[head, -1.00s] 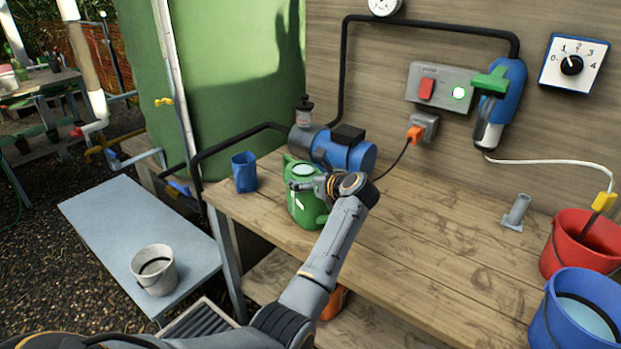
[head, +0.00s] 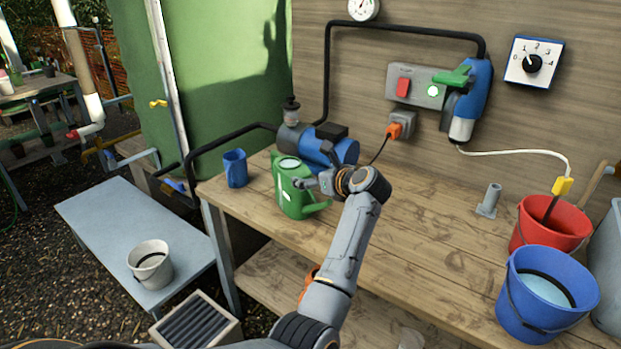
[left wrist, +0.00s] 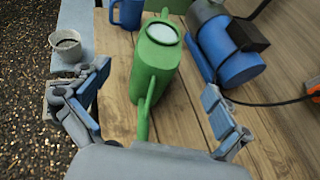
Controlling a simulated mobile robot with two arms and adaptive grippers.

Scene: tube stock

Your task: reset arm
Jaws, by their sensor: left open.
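My left gripper (head: 316,183) is open at the right side of a green watering can (head: 290,196) in the head view. The can stands upright on the wooden workbench (head: 420,240). In the left wrist view the two fingers of my left gripper (left wrist: 155,84) are spread wide. The green can (left wrist: 158,68) stands between and beyond them, with bench showing on both sides, so the gripper is not closed on it. My right gripper is not in view.
A blue mug (head: 235,169) and a blue pump (head: 330,150) stand close to the can. A red bucket (head: 545,225) and a blue bucket (head: 520,300) are at the right. A white pot (head: 150,265) stands on a low grey bench (head: 95,225). The middle of the workbench is clear.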

